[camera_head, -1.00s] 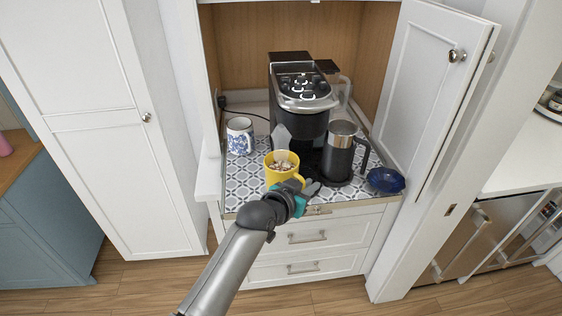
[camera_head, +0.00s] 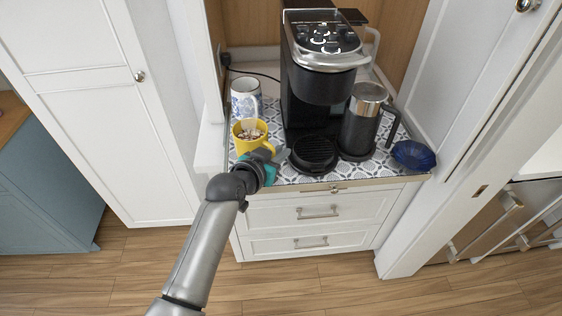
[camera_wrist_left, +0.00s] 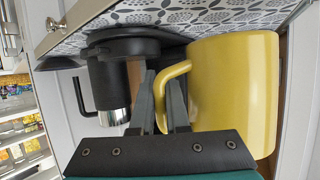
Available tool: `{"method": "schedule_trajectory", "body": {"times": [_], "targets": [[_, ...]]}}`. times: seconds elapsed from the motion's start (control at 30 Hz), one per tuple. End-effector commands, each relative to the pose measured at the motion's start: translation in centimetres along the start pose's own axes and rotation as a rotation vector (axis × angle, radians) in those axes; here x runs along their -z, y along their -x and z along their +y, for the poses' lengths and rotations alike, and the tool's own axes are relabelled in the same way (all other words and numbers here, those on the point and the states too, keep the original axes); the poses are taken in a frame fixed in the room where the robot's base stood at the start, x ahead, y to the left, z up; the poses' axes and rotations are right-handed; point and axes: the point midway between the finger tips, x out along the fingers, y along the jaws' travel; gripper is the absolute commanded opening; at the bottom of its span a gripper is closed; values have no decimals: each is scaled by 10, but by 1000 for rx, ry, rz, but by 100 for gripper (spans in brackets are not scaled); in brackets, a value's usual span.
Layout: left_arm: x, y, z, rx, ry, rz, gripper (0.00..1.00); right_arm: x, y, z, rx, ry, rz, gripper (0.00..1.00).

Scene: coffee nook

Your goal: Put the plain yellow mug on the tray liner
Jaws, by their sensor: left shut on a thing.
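The plain yellow mug (camera_head: 246,144) is upright at the front left of the patterned tray liner (camera_head: 378,163), with pale and brown contents. It also shows large in the left wrist view (camera_wrist_left: 238,90). My left gripper (camera_head: 273,156) is at the mug's right side, shut on its handle. In the left wrist view, the fingers (camera_wrist_left: 162,95) are at the handle, and the liner (camera_wrist_left: 200,18) appears along the top. I cannot tell whether the mug's base touches the liner; the base is hidden in the head view. My right gripper is not in view.
A blue-and-white mug (camera_head: 246,98) stands just behind the yellow mug. The black coffee machine (camera_head: 311,108) is to its right, then a frother jug (camera_head: 364,120) and a blue bowl (camera_head: 413,155). The cabinet's left side panel (camera_head: 211,145) is close to the yellow mug.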

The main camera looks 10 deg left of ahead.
Motion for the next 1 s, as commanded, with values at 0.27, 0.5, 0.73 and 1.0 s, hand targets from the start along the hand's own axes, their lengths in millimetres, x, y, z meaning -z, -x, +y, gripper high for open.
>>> {"method": "schedule_trajectory", "body": {"times": [0.27, 0.5, 0.73, 1.0], "targets": [[-30, -13, 0, 2, -2, 5, 0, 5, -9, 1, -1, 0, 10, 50], [-30, -14, 0, 2, -3, 6, 0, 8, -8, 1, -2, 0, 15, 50], [-36, -15, 1, 0, 0, -2, 18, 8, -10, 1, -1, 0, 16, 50], [-36, -15, 0, 0, 1, -1, 43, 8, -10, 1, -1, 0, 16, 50]]}}
